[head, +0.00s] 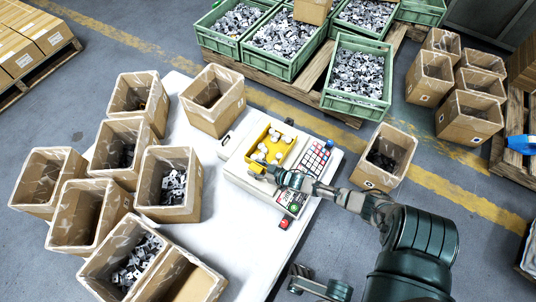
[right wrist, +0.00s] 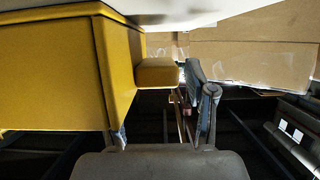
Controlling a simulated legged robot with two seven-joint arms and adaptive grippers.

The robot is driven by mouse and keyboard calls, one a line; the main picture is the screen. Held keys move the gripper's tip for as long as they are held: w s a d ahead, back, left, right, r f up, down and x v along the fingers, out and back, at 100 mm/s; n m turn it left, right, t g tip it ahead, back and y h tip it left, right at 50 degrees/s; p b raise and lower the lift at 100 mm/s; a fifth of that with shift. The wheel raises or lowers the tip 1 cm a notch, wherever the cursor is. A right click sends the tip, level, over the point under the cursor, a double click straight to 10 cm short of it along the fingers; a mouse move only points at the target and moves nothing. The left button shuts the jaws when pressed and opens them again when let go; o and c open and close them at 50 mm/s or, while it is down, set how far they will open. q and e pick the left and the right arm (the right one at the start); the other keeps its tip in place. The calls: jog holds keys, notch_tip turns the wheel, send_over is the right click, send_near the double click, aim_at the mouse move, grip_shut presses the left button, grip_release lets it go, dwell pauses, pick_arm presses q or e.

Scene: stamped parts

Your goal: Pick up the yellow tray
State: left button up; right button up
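The yellow tray (head: 259,137) sits on a white scale-like device on the white table in the head view, with several white parts in it. In the right wrist view the tray (right wrist: 50,75) fills the left side, and a small yellow tab (right wrist: 157,72) sticks out from it. My right gripper (head: 264,170) is at the tray's near edge. In the right wrist view its fingers (right wrist: 160,115) are apart, one right of the tab, the other mostly hidden by the tray; contact is unclear. What looks like my left gripper (head: 301,274) is at the bottom, partly cut off.
A keypad panel (head: 314,158) is right of the tray, and a small red object (head: 284,223) lies near the table edge. Open cardboard boxes (head: 211,118) crowd the table's left. Green crates (head: 357,104) stand behind. The table's near middle (head: 240,230) is clear.

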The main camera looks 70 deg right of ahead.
jog(key=shift+d+f, duration=0.1)
jog(key=c, duration=0.8)
jog(key=shift+d+f, duration=0.1)
jog(key=shift+d, duration=0.1)
